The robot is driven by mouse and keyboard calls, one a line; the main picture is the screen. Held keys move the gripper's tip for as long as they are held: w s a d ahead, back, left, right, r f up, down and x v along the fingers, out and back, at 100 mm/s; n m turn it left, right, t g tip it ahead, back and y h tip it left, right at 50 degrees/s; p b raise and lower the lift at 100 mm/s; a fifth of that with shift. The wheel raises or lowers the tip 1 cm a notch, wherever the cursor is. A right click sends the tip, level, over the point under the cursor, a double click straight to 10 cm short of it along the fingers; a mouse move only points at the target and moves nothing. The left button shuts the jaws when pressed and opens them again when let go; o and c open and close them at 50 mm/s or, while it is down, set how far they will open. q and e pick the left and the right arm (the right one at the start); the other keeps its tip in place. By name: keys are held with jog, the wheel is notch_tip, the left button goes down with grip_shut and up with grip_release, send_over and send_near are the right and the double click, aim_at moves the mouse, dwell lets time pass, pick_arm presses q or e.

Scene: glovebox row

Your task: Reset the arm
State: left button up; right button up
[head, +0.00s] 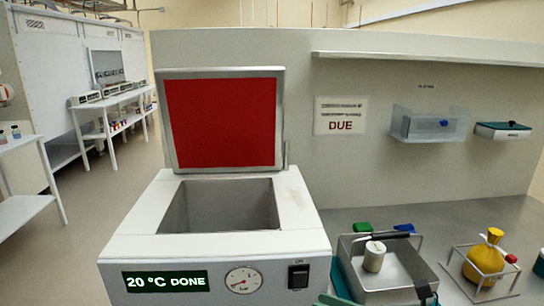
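Neither of my arms nor grippers shows in the head view. A white box-shaped machine (120,245) stands at the centre left with its red-lined lid (222,122) raised upright. Its square well (220,205) is open, and I see nothing in it. Its green display (166,281) reads "20 °C DONE", beside a round gauge (243,280) and a black switch (299,276).
Right of the machine, a metal basket (400,275) with a dark handle holds a pale cylinder (374,256). A wire stand (480,294) holds a yellow bag (485,262). A clear bin (428,124) and a "DUE" sign (341,116) are on the wall. Open floor lies left.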

jog(key=s+d+f+m+t+h+p, duration=0.15)
jog(key=d+f+m+t+h, duration=0.35)
jog(key=m, duration=1)
jog(key=s+d+f+m+t+h+p, duration=0.1)
jog(key=d+f+m+t+h+p, duration=0.15)
jog(key=f+m+h, duration=0.8)
pick_arm(q)
jog(key=r, duration=0.1)
jog(key=a+r, duration=0.1)
jog(key=s+r, duration=0.1)
jog(key=r, duration=0.1)
jog(key=shift+s+a+r+p, duration=0.1)
jog(key=shift+a+p, duration=0.05)
jog(key=shift+p, duration=0.2)
pick_arm(e)
jog(key=s+f+m+g+y, duration=0.1)
jog(key=s+f+m+g, duration=0.4)
jog(key=s+f+m, duration=0.5)
jog(key=s+a+m, duration=0.1)
jog(key=s+m, duration=0.2)
jog(key=m, duration=0.1)
jog(key=shift+s+f+g, duration=0.15)
jog(key=shift+s+g, duration=0.2)
jog(key=shift+m, duration=0.25)
